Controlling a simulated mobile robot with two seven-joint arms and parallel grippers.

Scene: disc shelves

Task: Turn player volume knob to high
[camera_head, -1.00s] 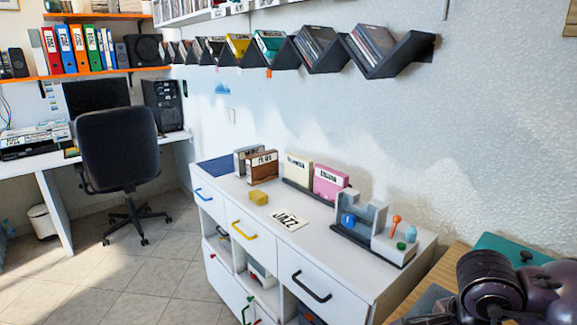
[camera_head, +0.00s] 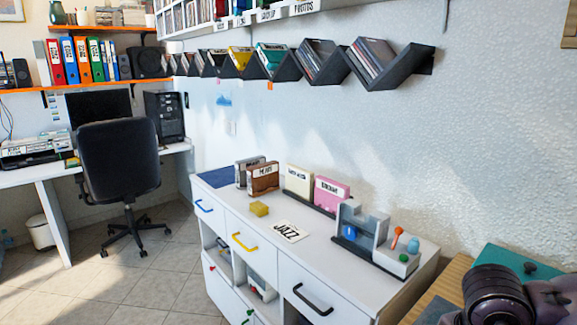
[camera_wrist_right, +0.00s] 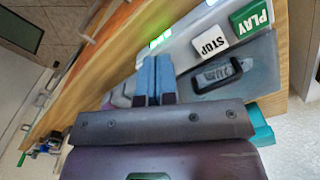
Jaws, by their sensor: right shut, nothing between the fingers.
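The player shows in the right wrist view as a grey panel (camera_wrist_right: 262,62) with a green PLAY button (camera_wrist_right: 250,17), a white STOP button (camera_wrist_right: 209,41) and a dark handle-shaped part. Small green lights (camera_wrist_right: 160,40) glow beside the buttons. I cannot make out the volume knob for certain. My right gripper (camera_wrist_right: 155,65) is shut and empty, its blue fingers together at the panel's edge near the lights; I cannot tell whether they touch it. In the head view my right arm is at the lower right, its fingers out of sight. My left gripper is not in view.
A wooden table (camera_head: 445,285) with a teal box (camera_head: 505,258) and dark knob stands at the lower right. A white cabinet (camera_head: 330,270) holds disc cases, a JAZZ card (camera_head: 290,232) and a small device (camera_head: 398,258) with an orange lever. Black angled shelves (camera_head: 390,70) line the wall.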

